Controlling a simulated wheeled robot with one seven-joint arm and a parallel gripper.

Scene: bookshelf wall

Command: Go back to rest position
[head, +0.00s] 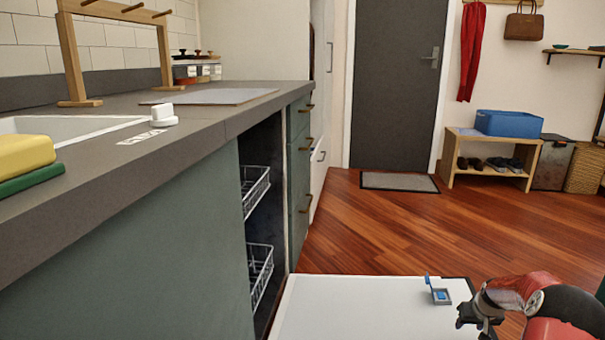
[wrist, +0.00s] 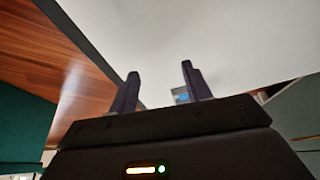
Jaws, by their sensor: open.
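My gripper (head: 470,322) is at the lower right of the head view, beside the right edge of a lowered white door panel (head: 350,305). In the wrist view my gripper (wrist: 160,70) has its two dark fingers apart, with nothing between them. The white panel (wrist: 215,35) fills much of the wrist view beyond the fingers. A small compartment with a blue lid and something blue in it (head: 440,295) is on the panel, left of my gripper and apart from it.
An open dishwasher bay with wire racks (head: 258,270) is under the grey counter (head: 190,125). A yellow and green sponge (head: 25,160) and a white object (head: 163,116) are by the sink. The wooden floor (head: 400,230) is clear toward the doormat (head: 400,182) and shoe bench (head: 490,145).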

